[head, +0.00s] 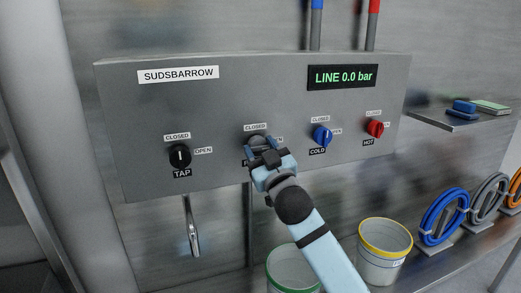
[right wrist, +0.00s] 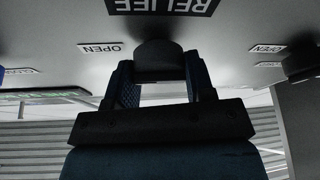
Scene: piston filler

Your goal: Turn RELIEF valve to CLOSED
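The RELIEF valve is the second from left on the grey panel. In the head view its knob (head: 257,141) is mostly hidden behind my right gripper (head: 264,157), with the CLOSED label above and an OPEN label to the right partly showing. In the right wrist view, upside down, the dark knob (right wrist: 157,58) sits between the two fingers of my right gripper (right wrist: 160,80), which appear to touch its sides. The RELIEF label (right wrist: 162,6) shows at the top and OPEN (right wrist: 101,47) at left. The knob's pointer is hidden. My left gripper is out of view.
The panel (head: 225,85) also carries a black TAP knob (head: 180,156), blue COLD knob (head: 322,137) and red HOT knob (head: 375,128). The display (head: 343,77) reads LINE 0.0 bar. A spout (head: 192,230), buckets (head: 385,250) and hoses (head: 443,215) are below.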

